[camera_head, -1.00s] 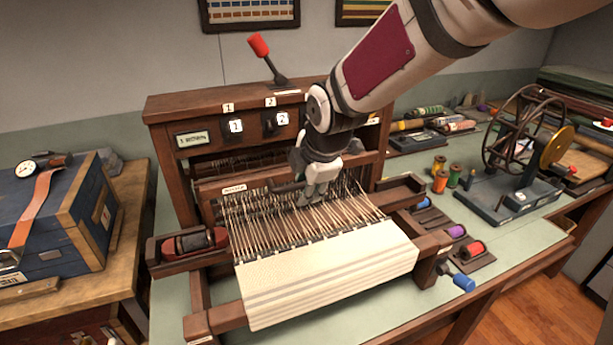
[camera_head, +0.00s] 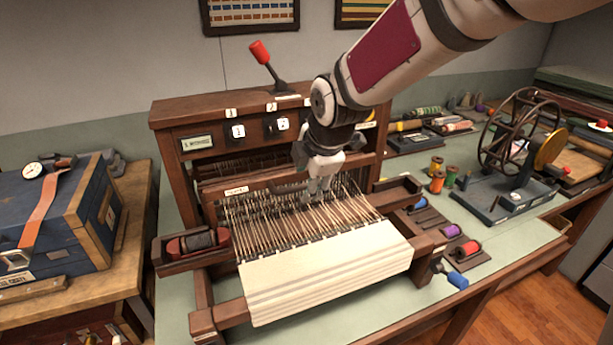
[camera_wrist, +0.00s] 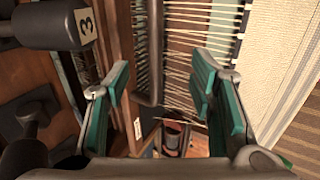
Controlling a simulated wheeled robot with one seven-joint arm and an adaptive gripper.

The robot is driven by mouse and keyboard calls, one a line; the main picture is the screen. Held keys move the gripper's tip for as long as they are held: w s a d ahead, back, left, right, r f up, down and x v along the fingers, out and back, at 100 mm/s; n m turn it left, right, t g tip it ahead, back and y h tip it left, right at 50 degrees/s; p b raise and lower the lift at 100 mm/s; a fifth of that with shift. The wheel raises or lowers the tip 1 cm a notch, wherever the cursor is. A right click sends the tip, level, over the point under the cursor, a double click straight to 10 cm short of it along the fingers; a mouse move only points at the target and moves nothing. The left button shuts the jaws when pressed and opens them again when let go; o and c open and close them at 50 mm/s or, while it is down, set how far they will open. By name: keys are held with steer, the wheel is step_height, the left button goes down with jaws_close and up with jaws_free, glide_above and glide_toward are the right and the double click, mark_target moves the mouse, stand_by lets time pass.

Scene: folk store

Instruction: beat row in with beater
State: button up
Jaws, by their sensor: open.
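The table loom holds warp threads (camera_head: 300,217) and a striped cream cloth (camera_head: 328,272) at its front. The beater (camera_head: 236,190) is a wooden bar with a pale label, set toward the back of the warp. Its dark handle (camera_head: 288,188) stands out in front of the bar. My gripper (camera_head: 319,187) is open above the warp, just right of the handle in the head view. In the wrist view the handle (camera_wrist: 149,75) lies between the spread green-padded fingers, closer to the left one. I cannot tell whether anything touches it.
A red shuttle (camera_head: 198,241) sits in the left tray. A red-knobbed lever (camera_head: 260,52) rises from the loom top, above numbered switches (camera_head: 238,131). A blue-handled crank (camera_head: 455,280) sticks out at right. Spools and a spinning wheel (camera_head: 520,135) stand on the right table.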

steer(key=p+v, duration=0.4)
steer(key=v, duration=0.1)
steer(key=shift+s+r, duration=0.15)
steer(key=shift+r, duration=0.05)
stand_by(1.1)
steer(key=s+d+r+m, duration=0.3)
steer(key=s+d+m, duration=0.3)
steer(key=s, duration=0.3)
steer(key=s+d+r+m+h, duration=0.1)
steer(key=s+d+r+m, duration=0.2)
steer(key=s+d+m, duration=0.3)
steer(key=s+d+r+m+h, duration=0.1)
steer(key=s+d+r+m, duration=0.1)
steer(key=s+d+m, duration=0.4)
steer(key=s+m, duration=0.4)
steer(key=s, duration=0.3)
steer(key=shift+d+r+m, duration=0.2)
steer(key=shift+r+m, duration=0.1)
steer(key=shift+r, duration=0.1)
steer(key=shift+s, duration=0.15)
